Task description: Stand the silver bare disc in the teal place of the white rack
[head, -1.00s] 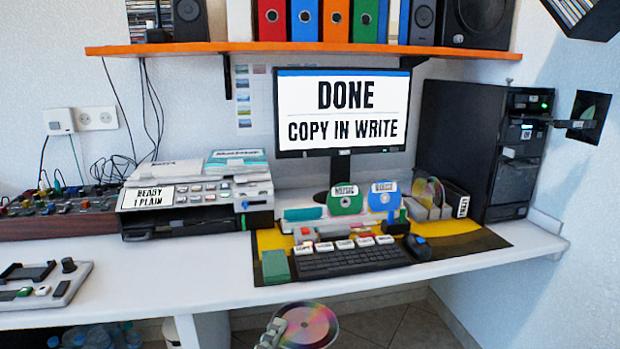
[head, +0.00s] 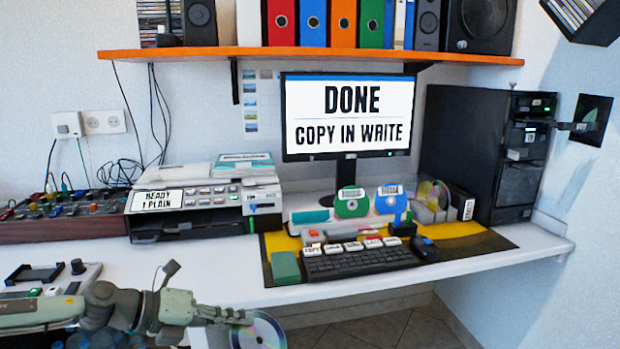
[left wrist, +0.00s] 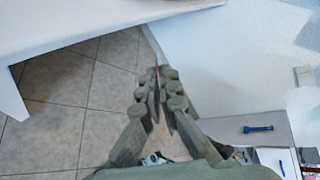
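The silver bare disc (head: 258,332) shows at the bottom of the head view, below the desk's front edge, partly cut off by the frame. My left gripper (head: 238,317) is shut on its left edge. In the left wrist view the left gripper (left wrist: 158,85) has its fingers together, with the disc (left wrist: 157,70) a thin edge-on line between them. A pale rack (head: 310,228) with a teal part (head: 310,216) stands below the monitor, just left of a green labelled disc (head: 351,203) and a blue one (head: 390,200). Its places are too small to tell apart. My right gripper is not in view.
A keyboard (head: 355,262) and a dark green block (head: 285,268) lie in front of the rack. A grey holder with several discs (head: 433,197) stands to its right. A printer-like device (head: 190,222) stands left. The white desk front (head: 230,285) has bare room.

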